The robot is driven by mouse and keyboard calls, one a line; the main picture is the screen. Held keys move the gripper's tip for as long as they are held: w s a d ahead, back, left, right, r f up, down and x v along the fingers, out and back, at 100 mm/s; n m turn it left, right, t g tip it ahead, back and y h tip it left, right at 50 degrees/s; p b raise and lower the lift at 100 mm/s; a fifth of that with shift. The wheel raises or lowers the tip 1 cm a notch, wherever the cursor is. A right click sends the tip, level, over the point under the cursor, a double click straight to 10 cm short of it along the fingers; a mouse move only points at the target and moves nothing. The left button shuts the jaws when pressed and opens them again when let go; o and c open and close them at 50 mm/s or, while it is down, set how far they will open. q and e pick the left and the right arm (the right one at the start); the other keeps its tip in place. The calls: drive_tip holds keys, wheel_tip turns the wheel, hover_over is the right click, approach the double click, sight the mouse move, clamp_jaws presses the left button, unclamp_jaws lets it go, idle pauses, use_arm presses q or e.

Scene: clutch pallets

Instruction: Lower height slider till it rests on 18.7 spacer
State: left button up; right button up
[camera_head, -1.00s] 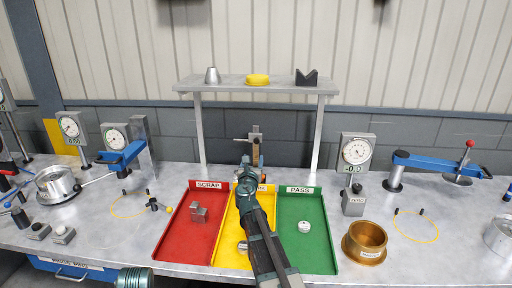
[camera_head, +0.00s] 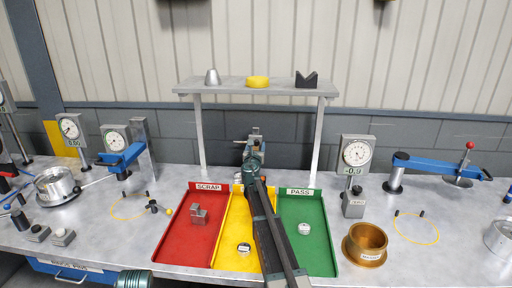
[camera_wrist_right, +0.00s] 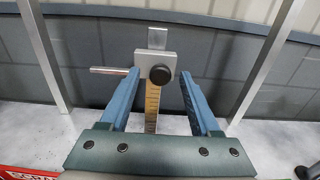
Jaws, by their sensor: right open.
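The height slider (camera_wrist_right: 155,66) is a grey block with a black knob and a rod out to its left, on an upright scale (camera_wrist_right: 152,103) in the right wrist view. It also shows small behind the trays in the head view (camera_head: 255,133). My right gripper (camera_wrist_right: 157,78) is open, with one blue finger on each side of the scale near the slider; I cannot tell whether either finger touches it. It also shows in the head view (camera_head: 252,150). The 18.7 spacer and the foot of the scale cannot be made out.
Red (camera_head: 185,240), yellow (camera_head: 228,230) and green (camera_head: 318,250) trays lie under my right arm, with small parts in them. A shelf (camera_head: 225,87) on legs stands behind. A brass ring (camera_head: 366,240) and dial gauges stand at the sides.

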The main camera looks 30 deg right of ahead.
clamp_jaws()
idle(1.4)
